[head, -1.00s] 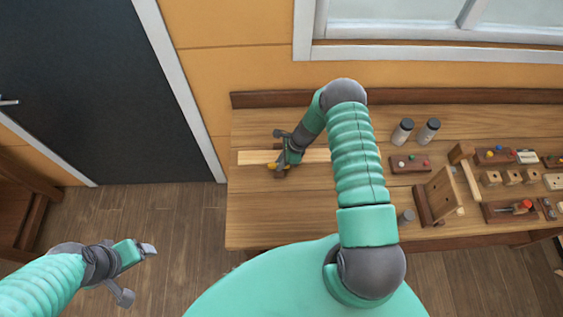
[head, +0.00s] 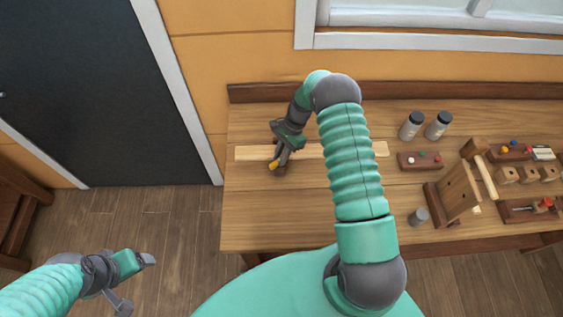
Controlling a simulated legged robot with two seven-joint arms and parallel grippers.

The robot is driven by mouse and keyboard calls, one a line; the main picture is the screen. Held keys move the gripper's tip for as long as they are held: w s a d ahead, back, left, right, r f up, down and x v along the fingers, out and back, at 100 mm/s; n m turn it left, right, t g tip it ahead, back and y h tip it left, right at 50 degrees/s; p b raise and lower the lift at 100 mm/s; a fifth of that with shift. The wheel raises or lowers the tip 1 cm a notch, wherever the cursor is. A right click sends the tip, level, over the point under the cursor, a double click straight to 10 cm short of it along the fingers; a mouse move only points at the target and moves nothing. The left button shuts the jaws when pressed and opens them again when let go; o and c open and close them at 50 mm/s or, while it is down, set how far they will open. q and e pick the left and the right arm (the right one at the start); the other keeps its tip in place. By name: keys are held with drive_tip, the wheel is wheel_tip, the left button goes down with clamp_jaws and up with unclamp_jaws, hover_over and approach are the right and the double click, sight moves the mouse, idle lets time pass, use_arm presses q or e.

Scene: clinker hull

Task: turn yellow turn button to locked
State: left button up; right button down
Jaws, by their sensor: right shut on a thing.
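My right gripper (head: 280,168) is over the strip and shut on the yellow turn button. The pale strip (head: 365,150) runs left to right, partly behind my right arm. My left gripper (head: 139,285) is away from the bench, low at the left above the floor, with its fingers spread apart and empty.
On the bench (head: 250,215) to the right stand two grey jars with dark lids (head: 412,126), a block with coloured buttons (head: 420,161), an upright wooden board (head: 455,190) and several small blocks. The bench's front left is clear. A dark door (head: 80,90) is at the left.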

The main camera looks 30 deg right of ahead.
drive_tip(key=n+b, duration=0.1)
drive_tip(key=n+g+b, duration=0.1)
drive_tip(key=shift+w+a+f+n+b, duration=0.15)
drive_tip(key=shift+w+n+b, duration=0.15)
drive_tip(key=shift+n, duration=0.1)
drive_tip(key=n+g+h+b, duration=0.1)
drive_tip(key=n+b, duration=0.1)
drive_tip(key=shift+n, duration=0.4)
drive_tip(key=shift+n+g+h+b, duration=0.35)
drive_tip(key=shift+n+b, duration=0.35)
drive_tip(key=shift+n, duration=0.5)
drive_tip(key=shift+a+r+n+g+h+b, duration=0.15)
drive_tip(key=shift+n+b, duration=0.1)
drive_tip(key=shift+n, duration=0.3)
drive_tip(key=shift+d+r+n+g+h+b, duration=0.1)
drive_tip(key=shift+n+b, duration=0.1)
drive_tip(key=shift+n, duration=0.35)
drive_tip(key=c, duration=1.4)
unclamp_jaws()
drive_tip(key=shift+f, duration=0.1)
drive_tip(key=shift+o, duration=0.2)
